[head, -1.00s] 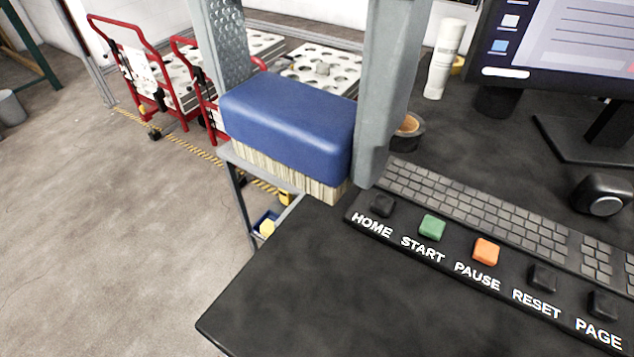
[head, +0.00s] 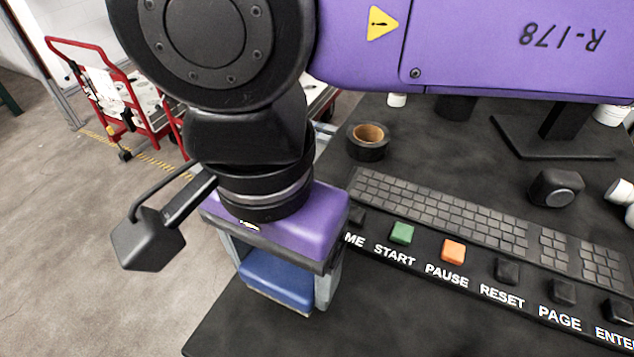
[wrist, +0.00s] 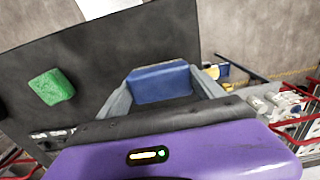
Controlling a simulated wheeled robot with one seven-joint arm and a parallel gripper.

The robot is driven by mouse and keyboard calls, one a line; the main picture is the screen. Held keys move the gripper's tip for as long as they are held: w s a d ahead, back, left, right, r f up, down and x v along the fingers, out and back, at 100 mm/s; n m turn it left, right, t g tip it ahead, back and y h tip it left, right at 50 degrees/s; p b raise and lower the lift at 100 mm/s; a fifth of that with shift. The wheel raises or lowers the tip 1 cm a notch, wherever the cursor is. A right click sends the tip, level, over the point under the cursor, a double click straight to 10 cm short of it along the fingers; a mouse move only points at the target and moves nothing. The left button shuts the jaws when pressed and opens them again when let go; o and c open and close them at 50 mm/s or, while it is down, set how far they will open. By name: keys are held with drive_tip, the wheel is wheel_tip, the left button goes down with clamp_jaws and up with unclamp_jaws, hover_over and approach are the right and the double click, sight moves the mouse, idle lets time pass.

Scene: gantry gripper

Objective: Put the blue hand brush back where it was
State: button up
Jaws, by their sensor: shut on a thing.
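The blue hand brush (head: 275,280) is between the two grey fingers of my gripper (head: 281,287). My gripper is shut on its blue body and points down over the left corner of the black desk (head: 410,320). The brush also shows between the fingers in the wrist view (wrist: 160,84). Its bristles are hidden now. I cannot tell whether it touches the desk top or hangs above it.
A button strip (head: 478,270) and a keyboard (head: 450,215) lie right of my gripper. A tape roll (head: 367,143) stands behind. The front of the desk is clear in the head view. Red carts (head: 105,95) stand beyond.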

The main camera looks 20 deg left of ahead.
sight(285, 286)
drive_tip(key=shift+f, duration=1.9)
drive_tip(key=shift+f, duration=0.2)
drive_tip(key=o, duration=1.3)
drive_tip(key=shift+r, duration=0.1)
wheel_tip(285, 286, up, 12)
drive_tip(key=shift+r+b, duration=0.1)
drive_tip(key=shift+b, duration=0.5)
